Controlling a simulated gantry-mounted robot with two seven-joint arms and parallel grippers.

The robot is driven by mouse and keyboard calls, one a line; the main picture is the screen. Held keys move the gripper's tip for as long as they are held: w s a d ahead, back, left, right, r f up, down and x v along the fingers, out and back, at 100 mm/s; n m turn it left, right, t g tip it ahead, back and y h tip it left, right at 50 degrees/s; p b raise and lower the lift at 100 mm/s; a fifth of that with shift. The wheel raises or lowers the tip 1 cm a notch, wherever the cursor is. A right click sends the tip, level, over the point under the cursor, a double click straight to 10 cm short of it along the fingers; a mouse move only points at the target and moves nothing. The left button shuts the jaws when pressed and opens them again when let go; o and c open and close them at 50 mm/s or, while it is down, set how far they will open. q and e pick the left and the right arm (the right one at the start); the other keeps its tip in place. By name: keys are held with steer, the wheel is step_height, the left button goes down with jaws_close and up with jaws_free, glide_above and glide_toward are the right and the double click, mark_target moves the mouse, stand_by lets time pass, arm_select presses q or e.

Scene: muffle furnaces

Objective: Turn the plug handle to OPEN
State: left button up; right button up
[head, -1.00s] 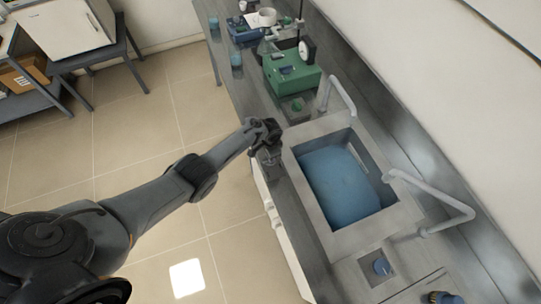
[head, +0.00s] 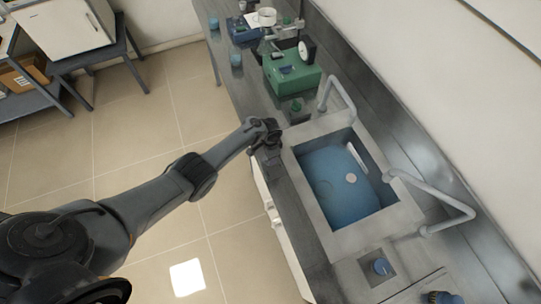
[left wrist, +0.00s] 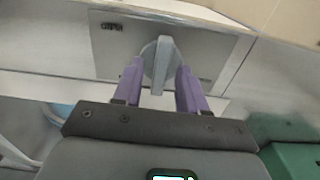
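The plug handle (left wrist: 162,62) is a grey round knob with a raised bar across it, standing upright in the left wrist view. It sits on a metal plate (left wrist: 215,48) with small dark markings at its left. My left gripper (left wrist: 160,80) has its two purple fingers on either side of the handle's bar, with gaps showing, so it looks open around it. In the head view my left gripper (head: 266,145) is at the front edge of the sink counter, and the handle is hidden there. My right gripper is not in view.
A green box (head: 292,72) and other equipment stand farther along the counter. The tiled floor is clear.

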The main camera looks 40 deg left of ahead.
arm_select(q)
steer(key=shift+r+p, duration=0.4)
steer(key=shift+r, duration=0.25)
step_height(320, 180, up, 10)
steer(key=p, duration=0.3)
steer(key=shift+f, duration=0.2)
